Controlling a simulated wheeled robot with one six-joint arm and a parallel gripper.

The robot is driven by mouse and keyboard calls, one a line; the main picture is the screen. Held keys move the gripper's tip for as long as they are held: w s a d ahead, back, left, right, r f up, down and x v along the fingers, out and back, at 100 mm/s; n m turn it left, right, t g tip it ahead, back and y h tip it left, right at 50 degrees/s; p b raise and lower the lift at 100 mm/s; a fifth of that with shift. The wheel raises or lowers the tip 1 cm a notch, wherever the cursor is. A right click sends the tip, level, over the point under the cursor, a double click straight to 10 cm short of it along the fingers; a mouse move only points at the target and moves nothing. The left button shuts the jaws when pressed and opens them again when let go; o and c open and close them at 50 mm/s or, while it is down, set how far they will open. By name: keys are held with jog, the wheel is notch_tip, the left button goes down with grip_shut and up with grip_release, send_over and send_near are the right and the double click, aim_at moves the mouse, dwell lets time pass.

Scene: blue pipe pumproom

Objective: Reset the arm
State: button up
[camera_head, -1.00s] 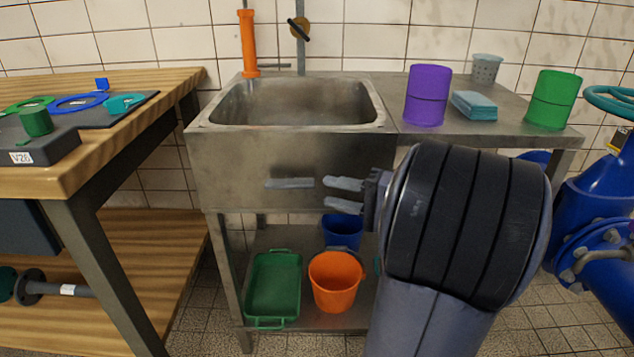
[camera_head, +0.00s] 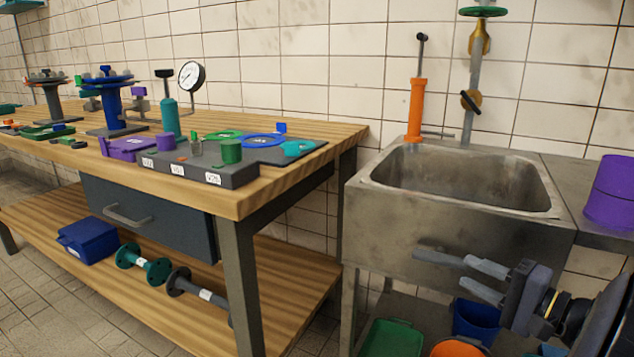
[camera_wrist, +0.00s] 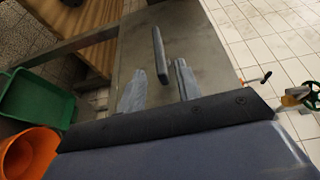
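My gripper (camera_head: 463,273) is at the lower right in the head view, in front of the metal sink (camera_head: 460,235). Its two grey fingers are apart with nothing between them that I can see held. A short grey bar (camera_head: 437,257) shows at the sink's front, just left of the fingertips. In the wrist view the gripper (camera_wrist: 160,70) is open, and the dark bar (camera_wrist: 160,52) lies in line with the gap between the fingers. I cannot tell how far it is from the fingertips.
A wooden workbench (camera_head: 345,130) stands left, holding a grey block (camera_head: 205,171), a gauge (camera_head: 191,76) and valve parts. Below the sink are a green tray (camera_head: 392,340), an orange bucket (camera_head: 458,348) and a blue bucket (camera_head: 476,320). A purple cylinder (camera_head: 612,195) stands right.

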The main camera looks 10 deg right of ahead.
aim_at(448, 259)
jog(key=b+x, duration=0.1)
jog(key=x, duration=0.5)
jog(key=shift+w+a+b, duration=0.25)
jog(key=shift+b, duration=0.15)
jog(key=shift+s, duration=0.1)
jog(key=p+v, duration=0.3)
jog(key=v, duration=0.8)
jog(key=b+x, duration=0.3)
jog(key=x, duration=0.8)
jog(key=shift+a+f, duration=0.1)
jog(key=shift+f, duration=0.05)
jog(key=shift+r+g+p, duration=0.3)
jog(key=shift+r+p, duration=0.2)
jog(key=shift+p, duration=0.2)
jog(key=shift+f+n+g+h+p, duration=0.1)
jog(key=shift+n+g+h+p, duration=0.4)
jog(key=shift+p, duration=0.5)
